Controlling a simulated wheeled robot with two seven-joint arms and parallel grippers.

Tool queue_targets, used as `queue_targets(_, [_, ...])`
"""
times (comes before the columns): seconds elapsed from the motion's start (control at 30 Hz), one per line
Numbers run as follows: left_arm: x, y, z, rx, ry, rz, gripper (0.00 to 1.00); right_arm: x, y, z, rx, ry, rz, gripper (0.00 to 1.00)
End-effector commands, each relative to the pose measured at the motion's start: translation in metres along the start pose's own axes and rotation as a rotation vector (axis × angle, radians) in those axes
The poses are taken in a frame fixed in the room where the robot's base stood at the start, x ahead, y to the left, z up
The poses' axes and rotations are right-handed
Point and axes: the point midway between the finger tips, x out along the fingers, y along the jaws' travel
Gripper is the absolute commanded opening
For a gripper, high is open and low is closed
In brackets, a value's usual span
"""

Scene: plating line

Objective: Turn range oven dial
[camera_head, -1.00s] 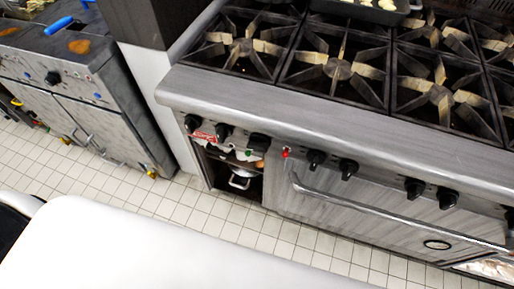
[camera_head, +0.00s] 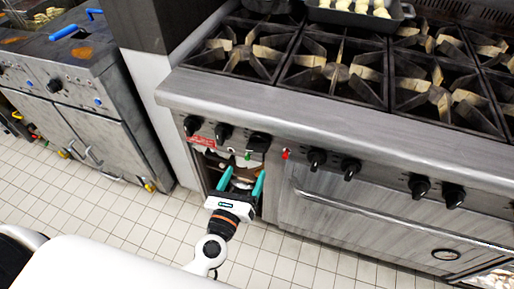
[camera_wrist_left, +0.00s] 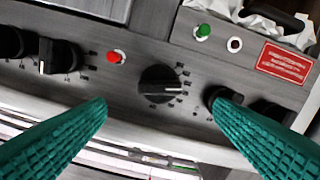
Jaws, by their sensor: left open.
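The range oven dial (camera_head: 258,142) is a black knob on the front panel, left of a red light (camera_head: 285,154). In the left wrist view the dial (camera_wrist_left: 160,84) has a white pointer line and printed marks around it. My left gripper (camera_head: 244,172) is open in front of the panel, just below the dial in the head view. My right gripper is not in view.
Other black knobs (camera_head: 316,158) line the range panel on both sides. A long oven handle (camera_head: 370,218) runs to the right. Burner grates (camera_head: 335,72) and a tray of food (camera_head: 393,22) are on top. An open compartment lies behind the gripper. Tiled floor (camera_head: 290,262) is clear in front.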

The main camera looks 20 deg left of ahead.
Motion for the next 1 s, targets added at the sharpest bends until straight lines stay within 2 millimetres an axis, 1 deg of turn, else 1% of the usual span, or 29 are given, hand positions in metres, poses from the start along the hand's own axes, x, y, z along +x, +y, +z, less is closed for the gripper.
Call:
queue_targets(0.03, [0.011,0.001,-0.004,-0.001,0.003,-0.001,0.77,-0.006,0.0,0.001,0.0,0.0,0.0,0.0])
queue_targets(0.07, [0.016,0.002,-0.005,-0.001,0.003,-0.001,0.77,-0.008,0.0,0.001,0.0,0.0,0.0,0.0])
queue_targets(0.3, [0.066,0.001,-0.003,0.003,0.002,0.001,0.77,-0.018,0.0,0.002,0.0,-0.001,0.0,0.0])
queue_targets(0.4, [0.082,0.001,-0.002,0.004,0.001,0.001,0.77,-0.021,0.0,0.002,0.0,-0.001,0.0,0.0])
queue_targets(0.5, [0.093,0.001,-0.001,0.005,0.0,0.001,0.77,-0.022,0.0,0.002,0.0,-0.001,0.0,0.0])
queue_targets(0.7, [0.103,0.001,0.0,0.004,-0.001,0.001,0.77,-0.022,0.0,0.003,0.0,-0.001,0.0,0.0])
queue_targets(0.93, [0.103,0.001,0.0,0.005,-0.001,0.001,0.77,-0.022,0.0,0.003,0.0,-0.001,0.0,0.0])
queue_targets(0.97, [0.103,0.001,0.0,0.005,-0.001,0.001,0.73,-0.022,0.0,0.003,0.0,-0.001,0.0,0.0])
queue_targets(1.0, [0.103,0.001,0.0,0.005,-0.001,0.001,0.67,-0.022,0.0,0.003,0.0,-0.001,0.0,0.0])
